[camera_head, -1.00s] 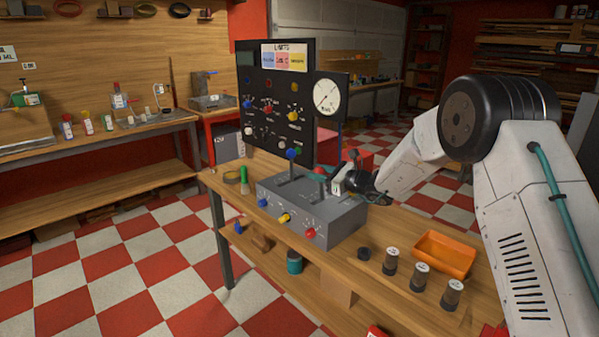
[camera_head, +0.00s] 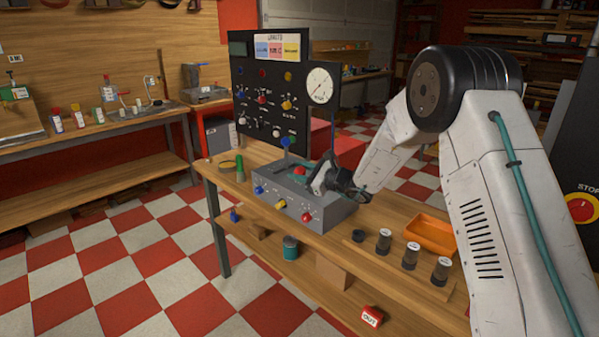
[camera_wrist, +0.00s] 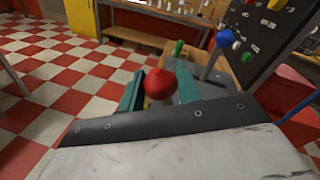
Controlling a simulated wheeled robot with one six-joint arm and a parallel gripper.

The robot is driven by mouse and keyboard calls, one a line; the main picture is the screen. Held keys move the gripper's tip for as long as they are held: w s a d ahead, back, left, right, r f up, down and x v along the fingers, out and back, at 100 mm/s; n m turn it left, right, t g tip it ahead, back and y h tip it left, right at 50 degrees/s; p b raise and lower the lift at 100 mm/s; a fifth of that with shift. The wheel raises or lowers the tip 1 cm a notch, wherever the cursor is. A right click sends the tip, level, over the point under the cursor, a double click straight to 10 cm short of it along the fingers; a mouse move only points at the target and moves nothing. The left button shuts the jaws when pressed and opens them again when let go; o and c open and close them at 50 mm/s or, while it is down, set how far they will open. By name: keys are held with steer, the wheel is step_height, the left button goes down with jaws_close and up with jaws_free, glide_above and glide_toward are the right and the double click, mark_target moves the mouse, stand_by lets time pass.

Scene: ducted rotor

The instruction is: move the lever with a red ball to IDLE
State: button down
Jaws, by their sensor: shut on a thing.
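The lever with a red ball (camera_head: 300,170) stands on the grey control box (camera_head: 335,215). In the wrist view the red ball (camera_wrist: 160,84) sits between the two teal fingers of my gripper (camera_wrist: 160,92). My gripper (camera_head: 315,178) is shut on the ball, over the top of the box. A lever with a blue ball (camera_head: 286,141) stands behind and to the left; its ball also shows in the wrist view (camera_wrist: 224,39). The red lever's shaft and slot are hidden, and no IDLE mark is readable.
A black panel with a gauge (camera_head: 319,86) stands behind the box. Blue, yellow and red knobs line the box front. An orange tray (camera_head: 432,235) and several dark-bodied jars (camera_head: 411,256) stand to the right. A green peg (camera_head: 240,167) is at the left.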

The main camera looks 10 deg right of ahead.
steer(key=shift+s+a+f, duration=0.1)
steer(key=shift+s+f, duration=0.05)
steer(key=shift+f, duration=0.15)
steer(key=c, duration=1)
jaws_free()
steer(key=shift+a, duration=0.1)
steer(key=shift+r, duration=0.1)
steer(key=shift+s+d, duration=0.2)
steer(key=shift+d, duration=0.15)
steer(key=v, duration=0.7)
steer(key=shift+r, duration=0.1)
